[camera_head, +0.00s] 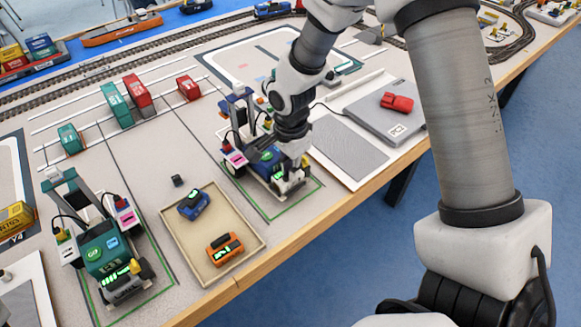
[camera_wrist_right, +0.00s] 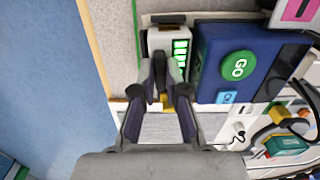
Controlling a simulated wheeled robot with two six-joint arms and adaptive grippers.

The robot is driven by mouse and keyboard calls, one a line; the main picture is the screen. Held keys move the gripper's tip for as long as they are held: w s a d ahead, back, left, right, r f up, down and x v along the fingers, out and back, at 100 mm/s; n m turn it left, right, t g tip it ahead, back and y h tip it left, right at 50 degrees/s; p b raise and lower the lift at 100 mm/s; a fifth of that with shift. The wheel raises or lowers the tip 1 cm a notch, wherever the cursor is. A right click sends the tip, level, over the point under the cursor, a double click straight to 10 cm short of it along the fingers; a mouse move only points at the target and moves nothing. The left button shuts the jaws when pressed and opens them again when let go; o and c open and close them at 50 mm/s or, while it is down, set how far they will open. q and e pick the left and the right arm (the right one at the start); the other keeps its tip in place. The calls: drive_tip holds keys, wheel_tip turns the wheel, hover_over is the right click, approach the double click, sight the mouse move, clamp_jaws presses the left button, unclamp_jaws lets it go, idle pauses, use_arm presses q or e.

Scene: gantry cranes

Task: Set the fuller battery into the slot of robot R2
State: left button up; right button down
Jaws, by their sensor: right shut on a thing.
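A blue robot (camera_head: 262,158) stands in a green-outlined bay; its blue body and green GO button (camera_wrist_right: 239,65) show in the right wrist view. My right gripper (camera_head: 297,166) is shut on a white battery (camera_wrist_right: 165,39) with several green bars, at the blue robot's front end. The battery lies right beside the blue body; whether it is fully seated is hidden by the fingers (camera_wrist_right: 160,88). A blue battery (camera_head: 193,205) and an orange battery (camera_head: 225,247) lie in the tray. I cannot read which robot is R2. My left gripper is not in view.
The beige tray (camera_head: 250,222) stands near the table edge. A teal robot (camera_head: 103,250) with a green-barred front stands at left. A grey scale-like device (camera_head: 385,118) with a red object (camera_head: 397,102) is right of the blue robot. Small containers (camera_head: 136,92) stand behind.

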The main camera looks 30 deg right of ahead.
drive_tip(key=shift+f, duration=0.25)
drive_tip(key=c, duration=1.1)
unclamp_jaws()
drive_tip(key=shift+c, duration=0.2)
drive_tip(key=shift+r, duration=0.1)
wheel_tip(320, 180, up, 12)
